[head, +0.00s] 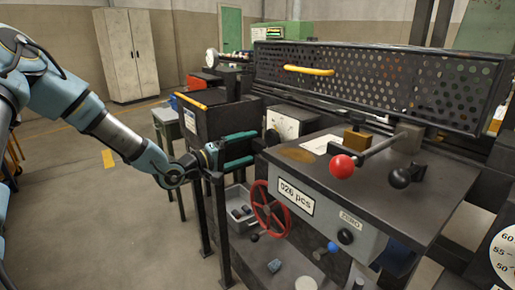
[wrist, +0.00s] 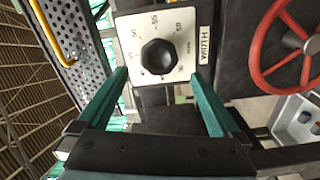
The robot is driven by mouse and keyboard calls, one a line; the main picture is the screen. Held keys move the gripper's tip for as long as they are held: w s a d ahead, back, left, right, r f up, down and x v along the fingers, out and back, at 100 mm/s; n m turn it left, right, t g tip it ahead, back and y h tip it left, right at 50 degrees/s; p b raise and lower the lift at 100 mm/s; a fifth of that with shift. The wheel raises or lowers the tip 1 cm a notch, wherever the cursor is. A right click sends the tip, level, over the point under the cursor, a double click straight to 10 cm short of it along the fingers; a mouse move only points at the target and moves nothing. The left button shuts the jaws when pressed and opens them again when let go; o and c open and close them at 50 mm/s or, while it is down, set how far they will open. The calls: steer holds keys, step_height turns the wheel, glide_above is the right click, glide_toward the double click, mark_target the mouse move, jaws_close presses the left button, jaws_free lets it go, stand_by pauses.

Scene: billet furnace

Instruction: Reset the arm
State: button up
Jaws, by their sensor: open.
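My arm (head: 120,137) reaches in from the left in the head view. My gripper (head: 248,148) has teal fingers, which point right toward the front of the machine. In the wrist view my gripper (wrist: 159,76) is open, its fingers wide apart with nothing held between them. Beyond the fingertips is a white dial plate marked WIDTH (wrist: 185,50) with a black knob (wrist: 158,57). The knob lies in line with the gap. The frames do not clearly show how far off it is.
A red handwheel (head: 271,208), a counter panel (head: 296,197), a red ball lever (head: 342,166) and a black ball lever (head: 400,178) are close on the right. A perforated guard (head: 380,82) with a yellow handle stands behind. Open floor (head: 75,190) lies at left.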

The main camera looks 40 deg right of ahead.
steer(key=shift+a, duration=0.4)
steer(key=w+a+f+t+y+p, duration=0.1)
steer(key=w+a+f+t+y, duration=0.15)
steer(key=a, duration=0.25)
steer(key=w+a+f+t+y, duration=0.1)
steer(key=w+a+f+y, duration=0.25)
steer(key=a, duration=0.25)
steer(key=w+a+t+y, duration=0.15)
steer(key=a+y, duration=0.25)
steer(key=a, duration=0.5)
steer(key=w+a+t+y, duration=0.1)
steer(key=w+a+y, duration=0.15)
steer(key=a, duration=0.65)
steer(key=s+a+r+n+g+y+p, duration=0.1)
steer(key=s+a+r+y, duration=0.1)
steer(key=s+a, duration=0.4)
steer(key=s+a+r+n+g+y+p, duration=0.1)
steer(key=s+a+r, duration=0.4)
steer(key=a, duration=0.8)
steer(key=shift+s+a+g+y, duration=0.15)
steer(key=shift+s+g+y, duration=0.55)
steer(key=shift+s+y, duration=0.35)
steer(key=shift+w, duration=0.15)
